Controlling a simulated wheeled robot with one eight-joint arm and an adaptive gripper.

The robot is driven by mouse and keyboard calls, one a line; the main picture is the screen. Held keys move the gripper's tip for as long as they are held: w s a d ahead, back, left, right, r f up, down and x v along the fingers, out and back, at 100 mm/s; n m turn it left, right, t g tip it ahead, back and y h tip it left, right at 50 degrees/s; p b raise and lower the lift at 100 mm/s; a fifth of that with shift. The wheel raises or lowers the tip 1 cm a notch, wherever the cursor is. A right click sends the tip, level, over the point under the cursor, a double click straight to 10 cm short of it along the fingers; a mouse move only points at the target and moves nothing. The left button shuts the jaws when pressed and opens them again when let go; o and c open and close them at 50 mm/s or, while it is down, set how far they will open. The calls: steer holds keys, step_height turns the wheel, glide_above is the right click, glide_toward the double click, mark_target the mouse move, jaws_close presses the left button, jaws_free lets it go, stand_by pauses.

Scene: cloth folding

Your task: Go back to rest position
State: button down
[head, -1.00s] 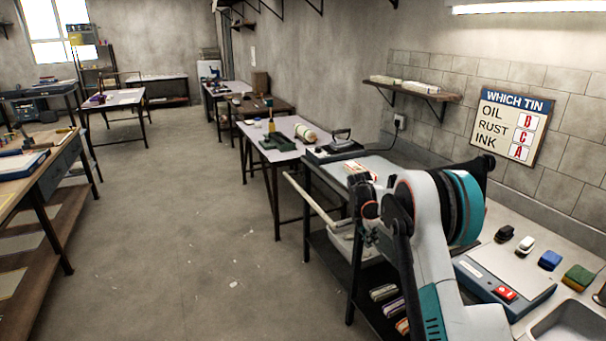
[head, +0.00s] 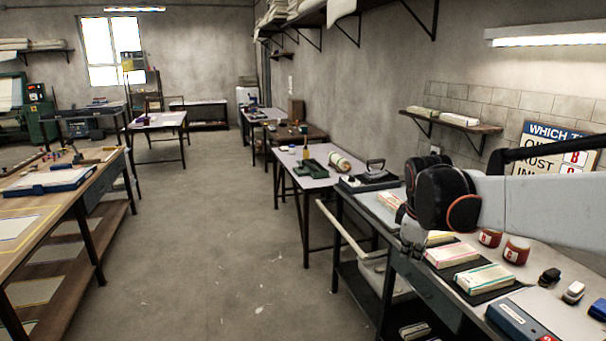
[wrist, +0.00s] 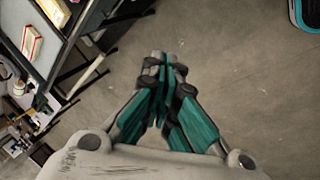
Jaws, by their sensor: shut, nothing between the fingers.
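My gripper (wrist: 165,65) has its teal-padded fingers together in the wrist view, with nothing between them. Bare concrete floor (wrist: 235,95) lies beyond the fingertips. In the head view my grey arm reaches in from the right, over the right-hand workbench (head: 470,238). Its dark rounded joint is above the bench's front edge, and the gripper end below it is small and partly hidden. No cloth is in my grip.
Paper-wrapped boxes (head: 485,277) and red tins (head: 516,250) stand on the bench under my arm. A pale rail (head: 340,225) juts out at its front. A long wooden table (head: 62,200) is at left. The floor aisle (head: 215,250) between is clear.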

steer(key=s+a+f+m+t, duration=0.1)
steer(key=s+a+m, duration=0.1)
steer(key=s, duration=0.6)
steer(key=s+a+f+m+t+y, duration=0.1)
steer(key=s+m, duration=0.4)
steer(key=s, duration=0.4)
steer(key=s+a+f+m+t, duration=0.1)
steer(key=s+a+m, duration=0.1)
steer(key=s, duration=0.7)
steer(key=shift+a+m+y, duration=0.3)
steer(key=shift+a+m, duration=0.05)
steer(key=shift+m, duration=0.55)
steer(key=shift+s, duration=0.1)
